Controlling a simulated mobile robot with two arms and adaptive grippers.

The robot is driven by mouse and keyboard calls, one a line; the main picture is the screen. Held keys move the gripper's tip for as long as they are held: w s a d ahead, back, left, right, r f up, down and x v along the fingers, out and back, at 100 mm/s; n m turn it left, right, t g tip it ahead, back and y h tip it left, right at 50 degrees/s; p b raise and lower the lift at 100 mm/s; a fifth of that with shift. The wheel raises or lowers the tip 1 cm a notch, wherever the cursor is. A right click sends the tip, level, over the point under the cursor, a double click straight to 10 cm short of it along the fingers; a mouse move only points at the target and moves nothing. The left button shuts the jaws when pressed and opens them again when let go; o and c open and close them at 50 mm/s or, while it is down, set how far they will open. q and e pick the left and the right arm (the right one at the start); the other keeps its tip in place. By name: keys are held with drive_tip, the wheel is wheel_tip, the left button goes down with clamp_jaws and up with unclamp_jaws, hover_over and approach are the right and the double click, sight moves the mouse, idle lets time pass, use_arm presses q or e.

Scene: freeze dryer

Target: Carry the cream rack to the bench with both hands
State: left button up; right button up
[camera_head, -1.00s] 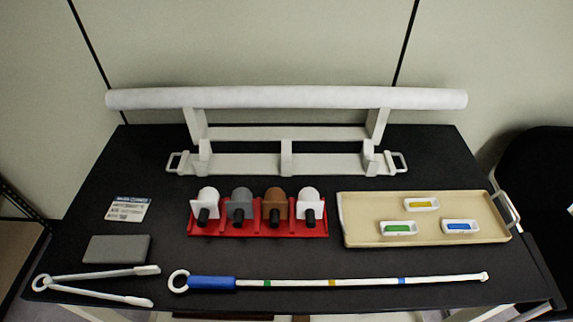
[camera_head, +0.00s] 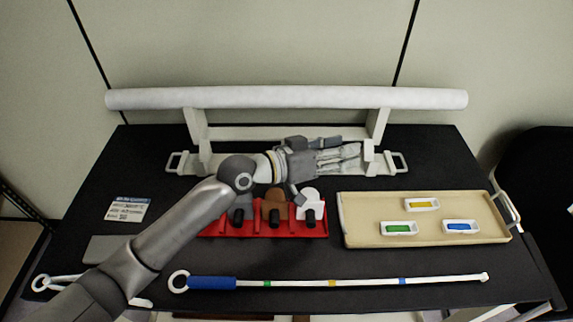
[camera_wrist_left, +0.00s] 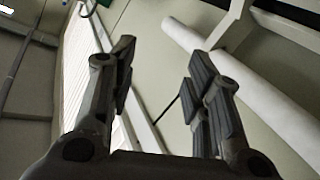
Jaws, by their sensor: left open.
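The cream rack (camera_head: 221,133) stands at the back of the black table, with a loop handle at its left end (camera_head: 175,162) and another at its right end (camera_head: 399,162). A long white bar (camera_head: 286,97) runs along its top. My left gripper (camera_head: 320,167) is open over the right-middle part of the rack's base and hides part of it. I cannot tell whether it touches the rack. In the left wrist view the two dark fingers (camera_wrist_left: 160,88) are wide apart with nothing between them. My right gripper is not in view.
A tan tray (camera_head: 365,232) with yellow, green and blue pieces is at right. A blue-handled rod (camera_head: 300,283) lies along the front. A label card (camera_head: 129,209) and tongs (camera_head: 50,283) are at left.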

use_arm(q)
drive_tip(key=w+a+r+y, duration=0.3)
drive_tip(key=w+a+r, duration=0.1)
drive_tip(key=w+a, duration=0.25)
drive_tip(key=n+g+y, duration=0.4)
drive_tip(key=n+y, duration=0.4)
drive_tip(key=y, duration=0.4)
approach(200, 164)
drive_tip(key=shift+w+a+x, duration=0.15)
drive_tip(key=shift+w+x, duration=0.05)
drive_tip(key=shift+x, duration=2.7)
drive_tip(key=shift+w+a+x, duration=0.1)
drive_tip(key=shift+w+x, duration=0.05)
drive_tip(key=shift+x, duration=2.75)
drive_tip(key=shift+r, duration=0.2)
drive_tip(key=v, duration=0.8)
drive_tip(key=shift+a, duration=0.15)
drive_tip(key=shift+f, duration=0.1)
